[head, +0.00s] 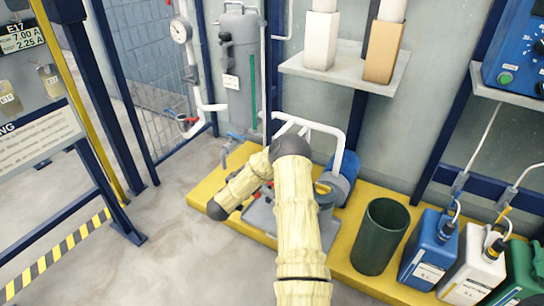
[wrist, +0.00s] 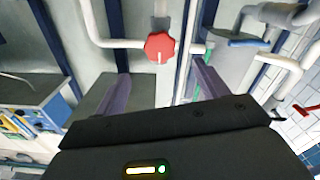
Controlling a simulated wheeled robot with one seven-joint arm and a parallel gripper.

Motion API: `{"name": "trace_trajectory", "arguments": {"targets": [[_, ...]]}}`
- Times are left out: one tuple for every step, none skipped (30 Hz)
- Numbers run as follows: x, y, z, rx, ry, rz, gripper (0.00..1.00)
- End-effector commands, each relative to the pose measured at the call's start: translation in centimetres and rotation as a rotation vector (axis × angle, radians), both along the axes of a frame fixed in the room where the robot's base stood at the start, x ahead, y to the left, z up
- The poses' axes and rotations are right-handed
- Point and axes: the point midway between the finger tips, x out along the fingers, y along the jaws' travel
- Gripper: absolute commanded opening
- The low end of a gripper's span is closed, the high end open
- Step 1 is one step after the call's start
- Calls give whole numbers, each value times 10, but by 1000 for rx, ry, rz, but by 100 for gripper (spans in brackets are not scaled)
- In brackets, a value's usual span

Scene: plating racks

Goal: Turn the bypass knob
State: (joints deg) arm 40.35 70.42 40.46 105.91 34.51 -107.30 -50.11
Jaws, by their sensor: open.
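A red, many-sided knob (wrist: 160,47) with a pale pointer mark shows in the wrist view, at the end of a white pipe (wrist: 119,43). I take it to be the bypass knob; I cannot make it out in the head view. My gripper (wrist: 160,68) is open, with its two purplish fingers spread wide. In the wrist view the knob appears between and just beyond the fingertips, with no visible contact. In the head view my sleeved arm bends left over the yellow platform (head: 346,265), and my fingers cannot be made out there.
A blue lever (wrist: 248,42) and a red handle (wrist: 303,109) are at right in the wrist view. In the head view, a grey tank (head: 238,75) stands behind my arm. A green bin (head: 378,238) and several jugs (head: 428,245) stand at right. Open floor (head: 165,215) lies left.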

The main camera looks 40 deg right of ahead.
Motion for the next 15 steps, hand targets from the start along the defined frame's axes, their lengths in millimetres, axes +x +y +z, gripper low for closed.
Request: {"name": "trace_trajectory", "arguments": {"targets": [[3,-10,-4,0,-3,-4,73],[5,-15,-4,1,-4,-4,73],[8,-21,-4,0,-3,-4,73],[10,-26,-4,0,-3,-3,73],[12,-31,-4,-1,-4,-4,73],[15,-38,-4,0,-3,-4,73],[17,-42,-4,1,-4,-3,73],[19,-47,-4,0,-4,-4,73],[21,-54,-4,0,-3,-4,73],[23,-59,-4,-1,-4,-4,73],[26,-63,-4,0,-3,-4,73],[28,-70,-4,1,-4,-4,73],[30,-75,-4,1,-4,-4,73],[32,-79,-4,0,-3,-3,73],[34,-85,-4,0,-3,-4,73]]}}
